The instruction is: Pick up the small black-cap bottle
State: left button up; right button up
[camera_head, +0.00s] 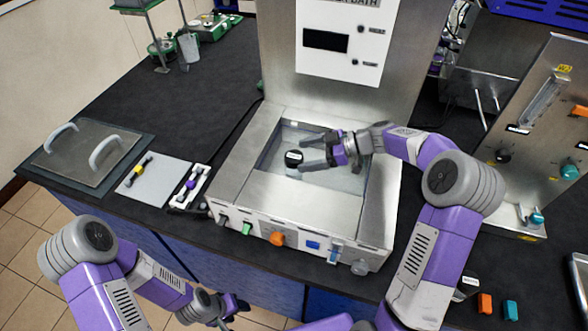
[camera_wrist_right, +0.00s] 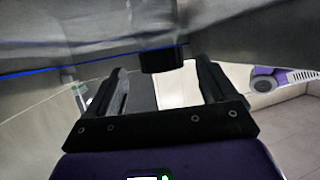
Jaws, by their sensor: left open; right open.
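The small black-cap bottle (camera_head: 293,159) stands in the basin of the steel water bath (camera_head: 225,185). Its black cap shows clearly; its lower body is hard to make out. My right gripper (camera_head: 302,153) reaches into the basin from the right with its fingers apart, the bottle at its fingertips. In the right wrist view, the black cap (camera_wrist_right: 162,58) appears between the two open fingertips (camera_wrist_right: 160,70), with no clear contact on either side. My left gripper (camera_head: 236,307) is low in the head view, in front of the counter, away from the bottle and open.
A lid with two handles (camera_head: 85,155), a white sheet with a yellow-marked tool (camera_head: 150,185) and a purple item in a white holder (camera_head: 190,183) lie left.

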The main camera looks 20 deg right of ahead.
aim_at(288, 159)
jog(key=x, duration=0.6)
jog(key=shift+a, duration=0.15)
jog(key=shift+s, duration=0.1)
jog(key=c, duration=1.1)
jog(key=shift+c, duration=0.2)
